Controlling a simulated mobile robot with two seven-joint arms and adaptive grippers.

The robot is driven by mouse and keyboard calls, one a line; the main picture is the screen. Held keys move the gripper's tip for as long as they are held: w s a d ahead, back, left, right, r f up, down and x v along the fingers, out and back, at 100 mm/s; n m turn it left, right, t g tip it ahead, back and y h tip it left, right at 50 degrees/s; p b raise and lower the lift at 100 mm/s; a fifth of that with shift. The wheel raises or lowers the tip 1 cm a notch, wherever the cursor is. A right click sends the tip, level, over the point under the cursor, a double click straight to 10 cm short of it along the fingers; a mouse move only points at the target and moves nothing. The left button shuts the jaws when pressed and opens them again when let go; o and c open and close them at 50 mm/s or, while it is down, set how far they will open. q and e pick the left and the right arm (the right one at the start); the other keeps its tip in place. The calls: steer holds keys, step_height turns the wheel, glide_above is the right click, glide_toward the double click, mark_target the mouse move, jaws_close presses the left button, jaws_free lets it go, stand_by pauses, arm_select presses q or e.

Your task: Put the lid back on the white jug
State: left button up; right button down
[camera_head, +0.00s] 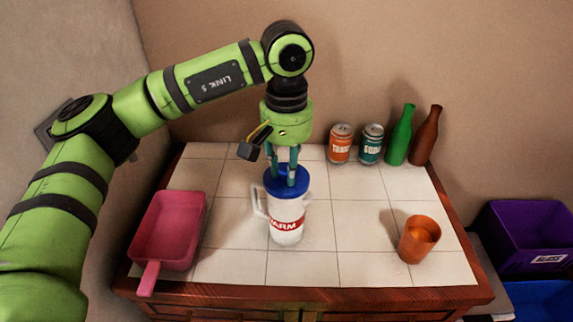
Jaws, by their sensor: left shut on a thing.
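The white jug (287,221) stands upright on the tiled counter, with a red label band and its handle to the left. The blue lid (287,183) is at the jug's mouth and covers the top from this view. I cannot tell whether it is fully seated. My left gripper (287,178) comes down from above, with its teal fingers shut on the lid. My right gripper is not in view.
A pink pan (170,227) lies left of the jug, and an orange cup (418,240) stands at the right. An orange can (341,144), a teal can (370,145), a green bottle (400,137) and a brown bottle (427,138) line the back. A purple bin (525,237) is off the counter.

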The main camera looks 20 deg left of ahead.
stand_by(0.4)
arm_select(q)
steer(key=o, duration=1.1)
steer(key=shift+o, duration=0.4)
steer(key=o, duration=0.4)
steer(key=shift+r, duration=0.15)
steer(key=shift+r+p, duration=2.25)
steer(key=shift+r, duration=1.15)
